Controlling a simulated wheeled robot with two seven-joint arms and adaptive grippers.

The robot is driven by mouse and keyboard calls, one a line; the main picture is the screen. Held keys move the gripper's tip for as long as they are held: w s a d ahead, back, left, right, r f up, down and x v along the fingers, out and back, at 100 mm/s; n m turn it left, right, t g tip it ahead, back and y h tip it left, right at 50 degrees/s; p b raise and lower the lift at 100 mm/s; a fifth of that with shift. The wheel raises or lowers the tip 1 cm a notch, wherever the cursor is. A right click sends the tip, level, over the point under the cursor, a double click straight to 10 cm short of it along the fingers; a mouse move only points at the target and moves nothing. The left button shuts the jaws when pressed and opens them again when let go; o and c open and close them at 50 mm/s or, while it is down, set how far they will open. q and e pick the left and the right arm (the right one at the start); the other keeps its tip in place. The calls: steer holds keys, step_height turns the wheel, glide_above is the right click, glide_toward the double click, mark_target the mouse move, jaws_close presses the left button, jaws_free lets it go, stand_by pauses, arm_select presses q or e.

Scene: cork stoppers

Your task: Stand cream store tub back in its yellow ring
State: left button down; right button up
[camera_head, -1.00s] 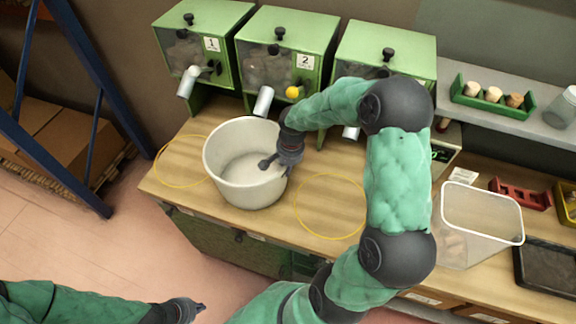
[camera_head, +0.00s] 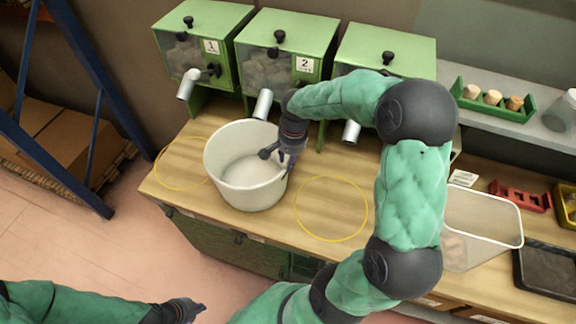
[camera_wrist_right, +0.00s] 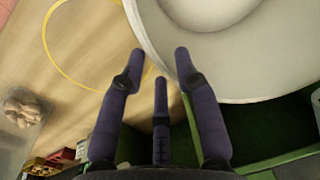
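The cream tub (camera_head: 245,190) stands upright on the wooden counter between two yellow rings. The left ring (camera_head: 160,176) is partly hidden behind the tub; the right ring (camera_head: 331,240) lies clear and empty. My right gripper (camera_head: 272,157) is at the tub's right rim. In the right wrist view, the fingers of my right gripper (camera_wrist_right: 160,54) are spread, with the tub's rim (camera_wrist_right: 150,58) passing between them. I cannot tell whether they touch it. My left gripper (camera_head: 200,308) is low at the bottom left, away from the counter; its fingers are too small to judge.
Several green dispensers (camera_head: 287,70) with spouts stand behind the tub. A clear bin (camera_head: 482,230), a red rack (camera_head: 520,196) and a dark tray (camera_head: 550,268) are to the right. A green rack with corks (camera_head: 492,103) sits on the shelf. The counter's front edge is close to the tub.

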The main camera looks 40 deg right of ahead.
steer(key=r, duration=0.5)
steer(key=shift+s+d+r, duration=0.1)
steer(key=shift+s+r, duration=0.1)
steer(key=shift+r, duration=0.15)
steer(key=shift+f, duration=0.1)
